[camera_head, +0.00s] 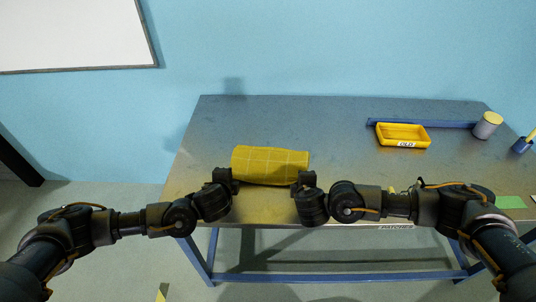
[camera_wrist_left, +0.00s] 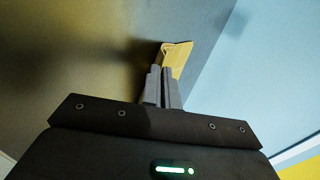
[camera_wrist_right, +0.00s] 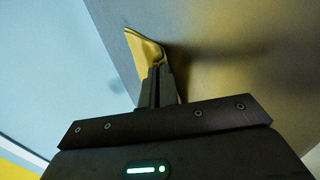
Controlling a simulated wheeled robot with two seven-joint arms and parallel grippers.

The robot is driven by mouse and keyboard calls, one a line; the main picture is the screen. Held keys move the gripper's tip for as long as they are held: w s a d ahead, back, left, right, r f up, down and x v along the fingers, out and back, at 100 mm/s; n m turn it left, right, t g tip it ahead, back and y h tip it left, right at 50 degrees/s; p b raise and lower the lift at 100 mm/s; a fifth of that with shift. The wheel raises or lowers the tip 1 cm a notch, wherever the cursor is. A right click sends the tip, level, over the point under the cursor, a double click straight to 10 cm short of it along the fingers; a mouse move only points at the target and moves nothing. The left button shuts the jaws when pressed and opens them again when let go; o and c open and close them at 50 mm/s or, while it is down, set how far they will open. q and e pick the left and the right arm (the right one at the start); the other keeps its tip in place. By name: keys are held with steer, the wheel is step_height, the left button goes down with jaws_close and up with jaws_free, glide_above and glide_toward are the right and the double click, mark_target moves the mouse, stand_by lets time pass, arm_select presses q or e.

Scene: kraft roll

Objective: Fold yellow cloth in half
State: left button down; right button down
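The yellow cloth (camera_head: 270,163) has a faint grid pattern and lies near the front left of the grey table, with a rounded, raised look. My left gripper (camera_head: 234,182) is at its front left corner. In the left wrist view, its fingers are close together with a strip of cloth (camera_wrist_left: 178,56) at the tips. My right gripper (camera_head: 298,182) is at the front right corner. In the right wrist view, its fingers are close together with cloth (camera_wrist_right: 146,50) rising from between and behind them. The cloth's underside is hidden in the head view.
The metal table (camera_head: 340,150) is clear behind and right of the cloth. A green sheet (camera_head: 511,202) lies at the right.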

arm_select(q)
steer(key=c, duration=1.3)
jaws_free()
arm_select(e)
steer(key=c, duration=1.3)
jaws_free()
arm_select(q)
steer(key=s+r, duration=0.2)
steer(key=r, duration=0.1)
steer(key=s+r, duration=0.2)
steer(key=r, duration=0.1)
steer(key=s+r, duration=0.2)
steer(key=r, duration=0.1)
arm_select(e)
steer(key=s+r, duration=0.2)
steer(key=r, duration=0.1)
steer(key=s+r, duration=0.2)
steer(key=r, duration=0.1)
steer(key=s+r, duration=0.2)
steer(key=r, duration=0.1)
